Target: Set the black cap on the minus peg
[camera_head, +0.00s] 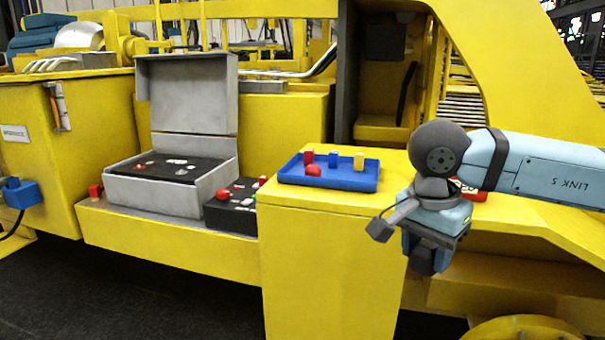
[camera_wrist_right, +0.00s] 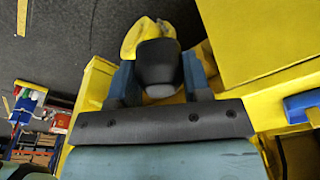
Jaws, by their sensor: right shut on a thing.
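My right gripper (camera_head: 428,252) hangs pointing down beside the right end of the yellow ledge. In the right wrist view its two blue fingers (camera_wrist_right: 157,80) are shut on the black cap (camera_wrist_right: 158,64), a dark rounded piece. A dark shape that appears to be the cap also shows below the gripper in the head view (camera_head: 424,262). A yellow piece (camera_wrist_right: 146,30) shows just beyond the cap in the wrist view. I cannot tell whether they touch. I cannot make out the minus peg for certain in either view. My left gripper is not in view.
A blue tray (camera_head: 330,183) with red, blue and yellow pieces sits on the yellow ledge (camera_head: 330,205). An open grey case (camera_head: 165,200) and a black control box (camera_head: 230,218) stand to its left. A red object (camera_head: 474,193) lies partly hidden behind my right arm.

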